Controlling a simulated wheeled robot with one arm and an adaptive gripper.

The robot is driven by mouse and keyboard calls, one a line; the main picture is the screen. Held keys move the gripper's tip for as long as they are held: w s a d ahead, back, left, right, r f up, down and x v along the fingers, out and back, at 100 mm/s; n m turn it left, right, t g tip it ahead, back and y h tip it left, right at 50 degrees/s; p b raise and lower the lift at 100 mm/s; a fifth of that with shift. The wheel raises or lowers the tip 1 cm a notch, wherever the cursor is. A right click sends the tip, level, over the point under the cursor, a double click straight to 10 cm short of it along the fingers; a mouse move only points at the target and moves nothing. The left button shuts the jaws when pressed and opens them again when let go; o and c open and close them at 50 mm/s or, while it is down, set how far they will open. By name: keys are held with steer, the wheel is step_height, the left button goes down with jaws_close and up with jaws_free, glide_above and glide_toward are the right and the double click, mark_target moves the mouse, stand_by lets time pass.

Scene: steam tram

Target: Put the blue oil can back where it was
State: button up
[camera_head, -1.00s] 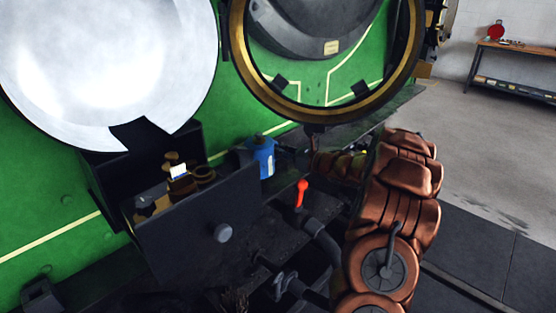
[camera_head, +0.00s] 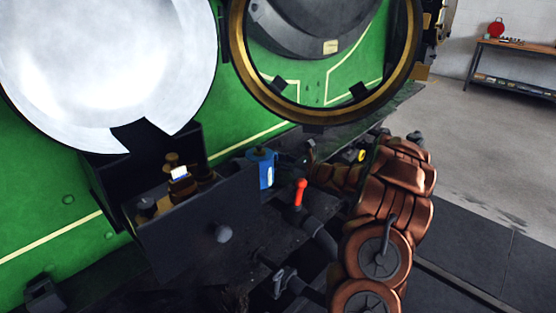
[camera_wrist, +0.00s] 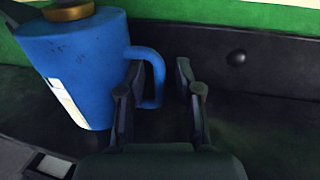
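The blue oil can (camera_head: 262,170) has a brass-coloured top and a pale label. It stands on the dark ledge by the green body, just behind the dark front plate; its lower part is partly hidden in the head view. In the wrist view the can (camera_wrist: 75,60) fills the left side, with its handle loop towards my gripper (camera_wrist: 158,80). My gripper is open; its fingers are apart, with the outer bar of the handle between them and a gap on the right finger's side. In the head view my gripper (camera_head: 294,158) is small and dark, right of the can.
A red-tipped lever (camera_head: 299,192) stands close in front of the gripper. The dark front plate (camera_head: 200,225) and brass fittings (camera_head: 178,178) are left of the can. A large brass ring (camera_head: 245,90) overhangs above. The ledge right of the handle is clear in the wrist view.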

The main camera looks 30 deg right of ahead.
steer(key=shift+s, duration=0.1)
steer(key=b+v, duration=0.3)
steer(key=v, duration=0.9)
stand_by(0.7)
